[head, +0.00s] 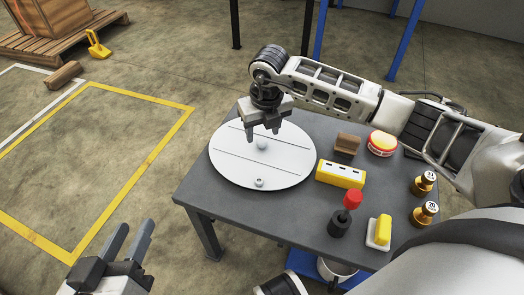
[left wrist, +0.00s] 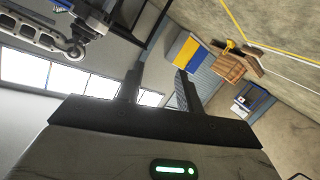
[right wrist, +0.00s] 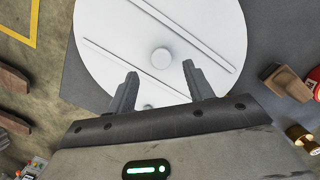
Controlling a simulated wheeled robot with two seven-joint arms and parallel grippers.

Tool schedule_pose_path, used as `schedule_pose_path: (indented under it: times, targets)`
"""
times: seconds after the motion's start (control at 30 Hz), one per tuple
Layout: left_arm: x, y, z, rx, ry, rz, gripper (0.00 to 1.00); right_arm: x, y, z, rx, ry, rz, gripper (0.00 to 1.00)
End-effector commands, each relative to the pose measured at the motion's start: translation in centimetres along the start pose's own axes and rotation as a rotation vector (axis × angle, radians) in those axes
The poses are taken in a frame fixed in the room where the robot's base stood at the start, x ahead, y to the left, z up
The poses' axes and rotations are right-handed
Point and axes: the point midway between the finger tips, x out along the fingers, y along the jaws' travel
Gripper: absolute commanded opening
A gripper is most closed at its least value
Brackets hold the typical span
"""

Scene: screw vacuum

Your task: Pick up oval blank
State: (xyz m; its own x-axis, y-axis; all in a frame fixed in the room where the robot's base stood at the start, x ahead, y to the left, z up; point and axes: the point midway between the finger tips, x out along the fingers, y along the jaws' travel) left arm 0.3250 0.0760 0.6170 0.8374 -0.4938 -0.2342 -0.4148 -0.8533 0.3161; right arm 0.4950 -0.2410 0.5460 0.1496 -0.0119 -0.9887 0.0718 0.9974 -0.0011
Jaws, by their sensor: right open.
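The oval blank (head: 232,165) is a white, flat, rounded plate lying on the grey table. It has thin raised ribs, a round knob near its middle and a small round fitting near its front edge. My right gripper (head: 262,133) is open and empty, pointing down just above the middle knob. In the right wrist view the blank (right wrist: 110,40) lies below my right gripper (right wrist: 161,70), with the knob between the fingertips in the picture; contact is not visible. My left gripper (head: 137,238) is open and empty, off the table at the lower left.
The grey table (head: 270,215) holds a brown block (head: 347,143), a red-and-yellow round item (head: 382,143), a yellow box (head: 340,174), a red-topped black item (head: 341,220), a yellow-and-white block (head: 379,231) and two brass weights (head: 424,183) on its right.

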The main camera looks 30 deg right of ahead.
Motion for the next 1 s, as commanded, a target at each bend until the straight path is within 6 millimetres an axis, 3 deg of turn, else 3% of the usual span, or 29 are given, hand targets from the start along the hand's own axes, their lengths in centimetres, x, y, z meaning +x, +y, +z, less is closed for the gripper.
schedule_pose_path:
  times: [0.03, 0.2, 0.5, 0.53, 0.7, 1.0]
  targets:
    - [0.2, -0.1, 0.6, -0.016, 0.006, 0.008, 0.36, 1.4, -0.1, 0.0, 0.001, 0.002, 0.001, 0.52]
    - [0.2, 0.3, -0.1, -0.062, 0.041, 0.036, 0.36, 3.5, -0.2, 0.2, -0.001, 0.002, 0.001, 0.52]
    - [0.3, 0.7, -1.0, -0.085, 0.065, 0.045, 0.36, 3.9, -0.2, 0.3, -0.001, 0.000, 0.001, 0.52]
    - [0.3, 0.7, -1.0, -0.084, 0.065, 0.045, 0.36, 3.9, -0.2, 0.3, -0.001, 0.000, 0.001, 0.49]
    - [0.3, 0.7, -0.9, -0.082, 0.065, 0.045, 0.36, 3.9, -0.2, 0.3, -0.001, 0.000, 0.001, 0.02]
    - [0.2, 0.7, -1.0, -0.076, 0.062, 0.044, 0.36, 3.5, -0.2, 0.5, -0.001, -0.004, 0.002, 0.00]
